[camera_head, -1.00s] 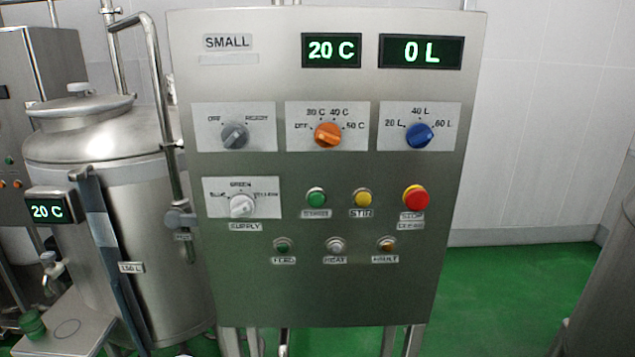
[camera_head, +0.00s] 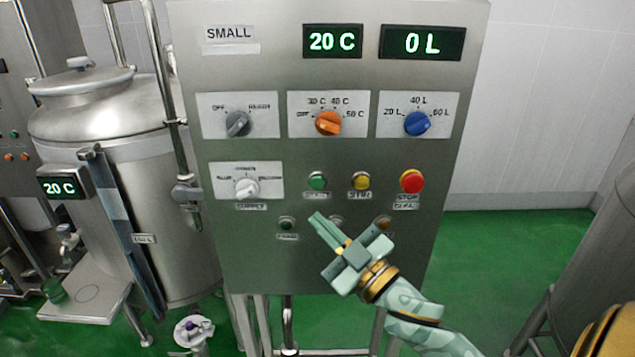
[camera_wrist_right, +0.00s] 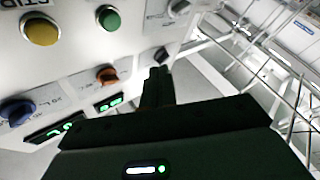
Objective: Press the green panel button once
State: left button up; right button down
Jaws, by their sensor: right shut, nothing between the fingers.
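The green panel button (camera_head: 318,180) sits on the steel control panel (camera_head: 225,265), left of the yellow button (camera_head: 362,181). In the right wrist view the green button (camera_wrist_right: 109,18) is near the top, with the yellow button (camera_wrist_right: 40,30) to its left. My right gripper (camera_head: 318,220) is shut and empty. In the head view its fingertips appear just below the green button, in front of the panel's lower lamps. I see no contact with the button. The shut fingers (camera_wrist_right: 157,80) show dark in the wrist view. My left gripper is not in view.
A red stop button (camera_head: 411,181) is to the right. Grey (camera_head: 238,123), orange (camera_head: 328,123), blue (camera_head: 417,123) and white (camera_head: 246,187) knobs surround the row. Displays read 20 C (camera_head: 332,41) and 0 L (camera_head: 422,42). A steel tank (camera_head: 160,190) stands left.

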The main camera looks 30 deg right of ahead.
aim_at(317, 183)
jog(key=shift+w, duration=0.1)
jog(key=shift+w+d+b, duration=0.15)
jog(key=shift+w+d, duration=0.65)
jog(key=shift+w, duration=0.4)
jog(key=shift+w+d+b, duration=0.15)
jog(key=shift+w+d, duration=0.6)
jog(key=shift+w, duration=0.5)
jog(key=shift+w+d+b, duration=0.15)
jog(key=shift+w+d, duration=0.65)
jog(key=shift+w, duration=0.4)
jog(key=shift+w, duration=0.1)
jog(key=shift+w+d, duration=0.2)
jog(key=shift+w, duration=0.05)
jog(key=shift+w+d+p, duration=0.2)
jog(key=shift+w+p, duration=0.1)
jog(key=shift+w, duration=0.05)
jog(key=shift+s, duration=0.1)
jog(key=shift+s+a+p, duration=0.35)
jog(key=shift+s+a, duration=0.1)
jog(key=shift+s, duration=0.15)
